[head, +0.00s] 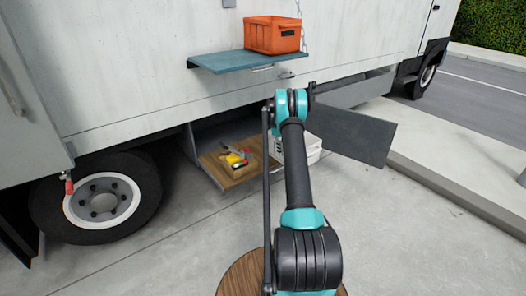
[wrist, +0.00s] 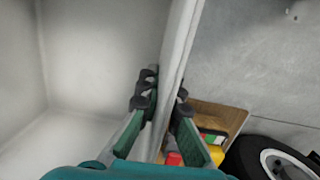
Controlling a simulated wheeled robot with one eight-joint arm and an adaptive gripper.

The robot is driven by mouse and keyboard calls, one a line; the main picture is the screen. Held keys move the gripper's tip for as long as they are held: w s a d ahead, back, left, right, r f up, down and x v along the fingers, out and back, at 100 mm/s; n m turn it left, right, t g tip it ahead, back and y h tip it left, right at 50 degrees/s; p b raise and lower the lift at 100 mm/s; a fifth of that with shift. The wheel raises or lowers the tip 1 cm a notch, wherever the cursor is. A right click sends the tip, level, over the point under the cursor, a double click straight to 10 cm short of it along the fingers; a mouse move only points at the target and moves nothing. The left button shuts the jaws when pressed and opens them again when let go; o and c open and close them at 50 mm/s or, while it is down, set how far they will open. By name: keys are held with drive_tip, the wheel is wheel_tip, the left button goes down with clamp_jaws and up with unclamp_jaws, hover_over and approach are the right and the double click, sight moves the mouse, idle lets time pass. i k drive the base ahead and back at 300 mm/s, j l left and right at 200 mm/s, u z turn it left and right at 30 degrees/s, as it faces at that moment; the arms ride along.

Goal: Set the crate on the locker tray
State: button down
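A white crate (head: 313,152) shows in the head view, partly hidden behind my arm, at the right of the open locker. In the wrist view its pale inside (wrist: 95,60) fills the left. My gripper (wrist: 163,97) has a finger on each side of the crate's wall and looks shut on it. The gripper is hidden in the head view. The wooden locker tray (head: 213,163) sticks out under the truck, left of the crate. It also shows in the wrist view (wrist: 215,112), right of the crate wall. A yellow tool with red parts (head: 236,158) lies on the tray.
An orange crate (head: 272,36) stands on a teal fold-down shelf (head: 222,62) above the locker. A grey open door panel (head: 355,137) is right of the white crate. A truck wheel (head: 103,200) is at the left. A round wooden top (head: 238,276) is beside my arm's base.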

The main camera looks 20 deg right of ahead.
sight(263, 149)
drive_tip(key=i+j, duration=0.25)
drive_tip(key=i, duration=0.2)
drive_tip(key=i+j, duration=0.25)
drive_tip(key=i, duration=0.25)
